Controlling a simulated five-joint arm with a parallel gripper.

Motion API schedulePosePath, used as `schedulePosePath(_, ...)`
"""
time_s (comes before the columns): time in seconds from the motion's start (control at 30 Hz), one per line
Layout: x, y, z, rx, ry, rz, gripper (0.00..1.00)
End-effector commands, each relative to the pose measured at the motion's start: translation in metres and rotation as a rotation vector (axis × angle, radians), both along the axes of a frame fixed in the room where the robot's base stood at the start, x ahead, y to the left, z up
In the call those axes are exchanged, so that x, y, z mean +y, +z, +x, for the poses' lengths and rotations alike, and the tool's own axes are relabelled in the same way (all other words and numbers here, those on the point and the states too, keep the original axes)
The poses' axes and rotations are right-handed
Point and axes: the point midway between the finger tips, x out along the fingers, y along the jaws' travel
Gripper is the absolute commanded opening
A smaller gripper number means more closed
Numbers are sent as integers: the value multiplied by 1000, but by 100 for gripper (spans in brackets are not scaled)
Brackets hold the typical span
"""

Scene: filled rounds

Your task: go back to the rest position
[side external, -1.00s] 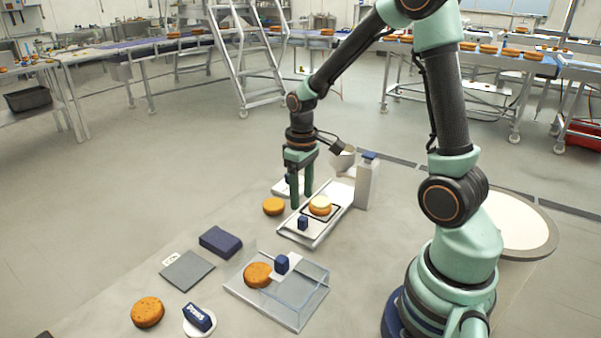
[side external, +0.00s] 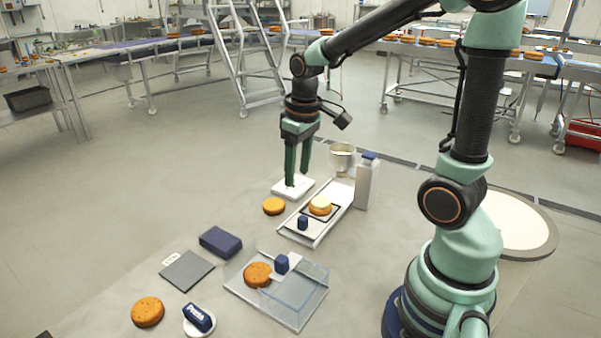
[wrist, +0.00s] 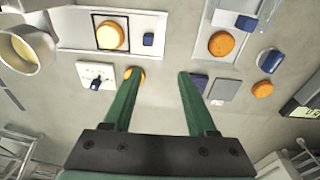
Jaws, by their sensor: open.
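My gripper (side external: 298,178) is open and empty, pointing down. In the side view its fingers overlap the white plate (side external: 305,187) behind the long tray. In the wrist view nothing lies between the fingertips (wrist: 160,74), and the gripper hangs above the table. The white plate (wrist: 84,71) there carries a small dark blue piece. A filled round with a pale top (side external: 320,204) sits on a dark-edged square in the long white tray (side external: 302,238), beside a small blue block (side external: 303,223). It also shows in the wrist view (wrist: 110,35).
A cup (side external: 342,157) and a blue-capped bottle (side external: 367,182) stand behind the tray. Plain orange rounds (side external: 274,206) (side external: 148,312) lie about. A clear tray (side external: 290,312) holds another. A dark blue block (side external: 220,242), grey pad (side external: 187,270) and blue-labelled item (side external: 198,317) lie left.

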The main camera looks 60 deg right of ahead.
Motion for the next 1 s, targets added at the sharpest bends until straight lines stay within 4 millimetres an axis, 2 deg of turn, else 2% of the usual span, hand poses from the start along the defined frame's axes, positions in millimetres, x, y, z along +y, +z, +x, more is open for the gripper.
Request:
schedulePosePath(0.03,10,13,-4,-45,5,-6,57)
schedulePosePath(0.2,37,42,-20,-171,6,-10,57)
schedulePosePath(0.4,62,63,-40,-303,6,6,57)
schedulePosePath(0.6,74,71,-51,-370,6,22,57)
schedulePosePath(1.0,75,71,-53,-379,3,25,57)
